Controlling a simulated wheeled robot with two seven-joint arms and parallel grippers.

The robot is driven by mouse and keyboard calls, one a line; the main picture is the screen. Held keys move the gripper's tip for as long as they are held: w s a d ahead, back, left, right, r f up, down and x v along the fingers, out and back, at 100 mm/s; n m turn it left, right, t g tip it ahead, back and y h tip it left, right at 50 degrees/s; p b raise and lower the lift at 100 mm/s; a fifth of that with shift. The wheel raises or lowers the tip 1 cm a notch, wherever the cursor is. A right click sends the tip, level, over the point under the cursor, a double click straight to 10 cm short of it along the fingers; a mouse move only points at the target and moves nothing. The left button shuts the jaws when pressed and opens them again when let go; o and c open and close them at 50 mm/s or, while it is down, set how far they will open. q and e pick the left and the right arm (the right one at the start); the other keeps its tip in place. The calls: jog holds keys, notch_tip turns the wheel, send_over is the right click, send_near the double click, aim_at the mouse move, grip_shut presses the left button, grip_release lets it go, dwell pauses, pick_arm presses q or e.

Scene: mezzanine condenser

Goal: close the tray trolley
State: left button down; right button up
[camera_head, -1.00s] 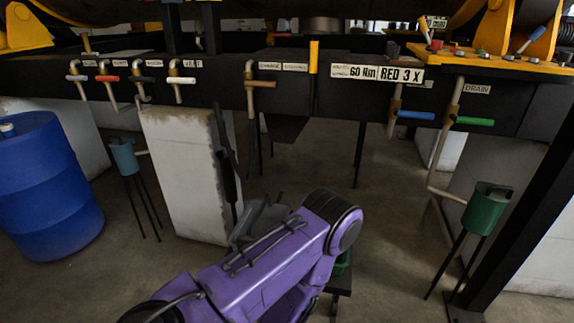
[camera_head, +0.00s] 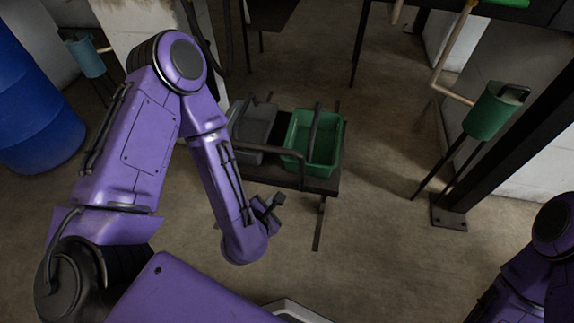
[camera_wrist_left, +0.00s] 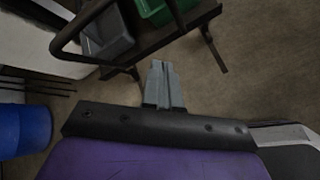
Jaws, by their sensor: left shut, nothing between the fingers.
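The tray trolley (camera_head: 326,185) is a low dark cart on the floor with a dark rail along its near side. A grey tray (camera_head: 252,130) sits on its left and a green tray (camera_head: 322,150) on its right, each with a dark bar above it. My left gripper (camera_head: 275,203) is shut and empty, in front of the trolley's near side and apart from it. In the left wrist view, the closed fingers (camera_wrist_left: 163,68) point toward the trolley (camera_wrist_left: 150,48), just short of its edge. My right arm shows at the lower right, but its gripper is out of view.
A blue barrel (camera_head: 35,110) stands at the left beside a blue funnel stand (camera_head: 88,58). A pale pillar is behind my left arm. A green funnel (camera_head: 496,112) on legs and a dark post (camera_head: 505,140) stand at the right. The floor right of the trolley is clear.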

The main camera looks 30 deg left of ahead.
pick_arm(q)
jog(key=w+r+n+t+b, duration=0.15)
jog(key=w+r+n, duration=0.25)
jog(key=n, duration=0.4)
jog(key=w+r+b+x, duration=0.1)
jog(key=b+x, duration=0.2)
jog(key=x, duration=1)
jog(key=shift+r+n+y, duration=0.2)
jog(key=shift+n+y, duration=0.1)
pick_arm(e)
jog(key=shift+w+a+f, duration=0.1)
jog(key=shift+f, duration=2.65)
pick_arm(q)
jog(key=shift+w, duration=0.15)
